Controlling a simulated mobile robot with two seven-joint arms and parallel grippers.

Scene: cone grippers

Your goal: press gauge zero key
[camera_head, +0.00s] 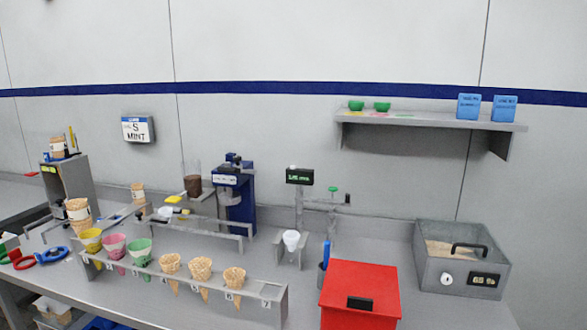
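A gauge with a black display (299,177) and small green characters stands on a grey post at the middle of the bench. The characters are too small to read surely. A small pale spot sits at the top edge of the display; I cannot tell whether it is a key. No zero key can be made out clearly. Neither of my grippers is in view.
A rack (180,287) with coloured and wafer cones runs along the front. A red box (360,290) stands at front right, a grey lidded bin (462,262) behind it. A blue machine (236,195) is left of the gauge. A shelf (430,121) hangs above right.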

